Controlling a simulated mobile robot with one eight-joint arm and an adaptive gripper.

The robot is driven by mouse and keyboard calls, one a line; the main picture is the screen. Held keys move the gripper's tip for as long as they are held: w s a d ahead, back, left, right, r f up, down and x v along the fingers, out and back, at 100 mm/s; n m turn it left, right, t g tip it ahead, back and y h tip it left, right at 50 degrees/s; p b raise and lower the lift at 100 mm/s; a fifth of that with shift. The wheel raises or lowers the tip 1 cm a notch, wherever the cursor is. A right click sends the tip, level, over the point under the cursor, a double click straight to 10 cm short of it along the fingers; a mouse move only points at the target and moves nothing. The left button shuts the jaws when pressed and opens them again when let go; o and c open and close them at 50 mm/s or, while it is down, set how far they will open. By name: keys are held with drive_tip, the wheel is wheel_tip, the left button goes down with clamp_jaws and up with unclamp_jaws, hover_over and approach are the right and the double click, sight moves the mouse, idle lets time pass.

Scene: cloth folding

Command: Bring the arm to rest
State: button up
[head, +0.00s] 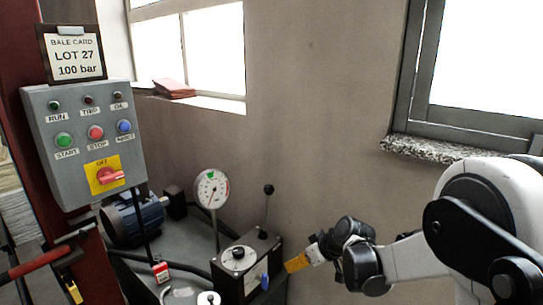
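My arm (420,258) reaches in from the right edge, bent, with its black wrist towards the left. My gripper (318,252) is small and seen from the side, just right of a dark box with a lever (236,268). An orange-yellow piece (297,263) shows at the gripper's tip; I cannot tell whether it is held, part of the gripper, or behind it. The fingers are too small and overlapped to show whether they are open or shut. No cloth being folded is clearly visible.
A grey control panel (50,110) with buttons and a red switch hangs at the left under a "LOT 27, 100 bar" card (75,57). A dial gauge (212,189) and blue motor (135,219) stand near the box. A granite sill (430,149) juts above my arm.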

drive_tip(key=s+d+r+m+h, duration=0.25)
drive_tip(key=s+d+r, duration=0.25)
drive_tip(key=s+r, duration=0.65)
drive_tip(key=s+d+m+h, duration=0.1)
drive_tip(key=s+d+m, duration=0.1)
drive_tip(key=s, duration=0.6)
drive_tip(key=s+d+m+t+h, duration=0.1)
drive_tip(key=s+d+m+h, duration=0.1)
drive_tip(key=s, duration=0.7)
drive_tip(key=shift+s+d+r+m, duration=0.25)
drive_tip(key=shift+d+m, duration=0.4)
drive_tip(key=shift+d, duration=0.35)
